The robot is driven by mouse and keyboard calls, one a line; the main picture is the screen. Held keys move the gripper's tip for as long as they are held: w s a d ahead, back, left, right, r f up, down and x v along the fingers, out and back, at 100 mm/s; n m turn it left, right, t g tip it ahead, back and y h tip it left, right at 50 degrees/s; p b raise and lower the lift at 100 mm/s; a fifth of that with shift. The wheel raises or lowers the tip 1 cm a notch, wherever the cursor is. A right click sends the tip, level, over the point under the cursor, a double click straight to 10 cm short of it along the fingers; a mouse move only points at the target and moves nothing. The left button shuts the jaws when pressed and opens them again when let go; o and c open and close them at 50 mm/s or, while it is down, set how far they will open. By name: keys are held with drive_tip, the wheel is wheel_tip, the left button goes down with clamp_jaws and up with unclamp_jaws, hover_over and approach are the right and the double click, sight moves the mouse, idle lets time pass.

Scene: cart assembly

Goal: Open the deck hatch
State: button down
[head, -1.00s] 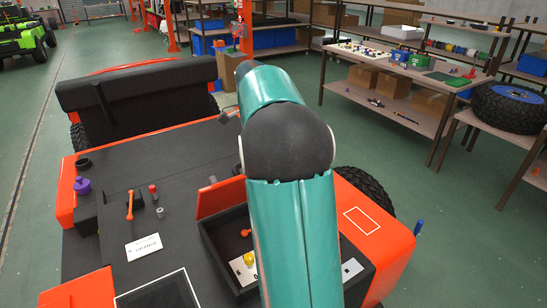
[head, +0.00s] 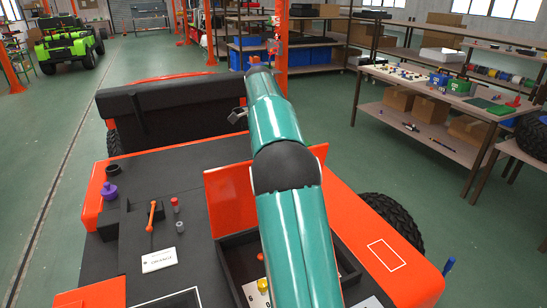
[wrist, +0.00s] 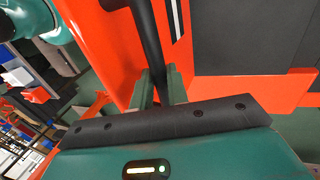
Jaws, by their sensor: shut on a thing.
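The deck hatch is an orange lid (head: 229,204) standing steeply raised at the back of a dark open compartment (head: 236,243) in the cart's black deck. In the wrist view, a black bar handle (wrist: 148,40) runs down in front of an orange panel (wrist: 98,40). My gripper (wrist: 160,86) is shut on the lower part of this handle. In the head view, my teal arm reaches across the compartment and covers part of the lid. The gripper's fingers are hidden there. A yellow knob (head: 262,284) and white cards show inside the compartment.
Left of the hatch, the deck holds an orange lever (head: 151,216), a red-topped peg (head: 175,204), a purple knob (head: 110,190) and a white label card (head: 159,260). A black seat back (head: 170,105) rises behind. Shelves and a workbench (head: 425,85) stand at the right.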

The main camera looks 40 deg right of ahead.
drive_tip(key=shift+w+d+f, duration=0.1)
drive_tip(key=shift+w+f, duration=0.15)
drive_tip(key=shift+w, duration=0.4)
drive_tip(key=c, duration=1.4)
unclamp_jaws()
drive_tip(key=shift+w, duration=0.1)
drive_tip(key=shift+o, duration=0.2)
drive_tip(key=shift+r, duration=0.1)
drive_tip(key=shift+d+r, duration=0.1)
drive_tip(key=shift+s, duration=0.2)
